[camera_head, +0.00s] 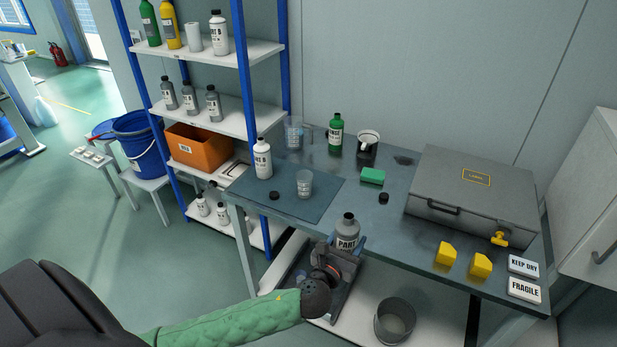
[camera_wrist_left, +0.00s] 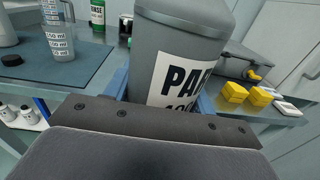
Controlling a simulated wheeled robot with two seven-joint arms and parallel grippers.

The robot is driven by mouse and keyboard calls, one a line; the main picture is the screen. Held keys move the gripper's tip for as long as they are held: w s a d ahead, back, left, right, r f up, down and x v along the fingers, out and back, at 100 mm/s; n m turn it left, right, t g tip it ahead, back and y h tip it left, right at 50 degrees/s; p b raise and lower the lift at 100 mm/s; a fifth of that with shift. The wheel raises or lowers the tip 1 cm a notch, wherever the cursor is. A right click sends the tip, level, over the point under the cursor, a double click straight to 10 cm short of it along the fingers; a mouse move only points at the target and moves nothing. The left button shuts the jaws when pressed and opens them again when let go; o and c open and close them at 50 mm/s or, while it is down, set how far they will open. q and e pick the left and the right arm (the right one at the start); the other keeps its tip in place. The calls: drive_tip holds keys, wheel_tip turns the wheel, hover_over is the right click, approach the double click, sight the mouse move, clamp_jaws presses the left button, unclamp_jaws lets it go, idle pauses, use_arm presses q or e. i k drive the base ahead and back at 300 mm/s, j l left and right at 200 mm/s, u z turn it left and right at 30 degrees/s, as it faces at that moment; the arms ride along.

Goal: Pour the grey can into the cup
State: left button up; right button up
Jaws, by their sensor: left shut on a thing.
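My left gripper (camera_head: 337,258) is shut on the grey can (camera_head: 347,229), a grey bottle-shaped can with a white label reading "PAR…". It is held roughly upright in front of the table's front edge. The can also fills the middle of the left wrist view (camera_wrist_left: 182,50), between the fingers, with its top out of the picture. The clear graduated cup (camera_head: 304,183) stands upright on the dark blue mat, behind and left of the can. The cup also shows at the upper left of the left wrist view (camera_wrist_left: 60,38). My right gripper is not in view.
On the table (camera_head: 400,265) stand a white bottle (camera_head: 263,158), a clear jug (camera_head: 293,134), a green bottle (camera_head: 336,133), a green sponge (camera_head: 372,176) and a grey case (camera_head: 472,197). Black caps (camera_head: 384,198) lie nearby. Yellow blocks (camera_head: 446,253) sit front right. A bucket (camera_head: 395,322) stands below.

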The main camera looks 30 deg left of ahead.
sight(303, 179)
drive_tip(key=k+j+z, duration=0.3)
drive_tip(key=j, duration=0.35)
drive_tip(key=k+j+z, duration=0.35)
drive_tip(key=j, duration=0.2)
drive_tip(key=k+j+z, duration=0.3)
drive_tip(key=j, duration=0.2)
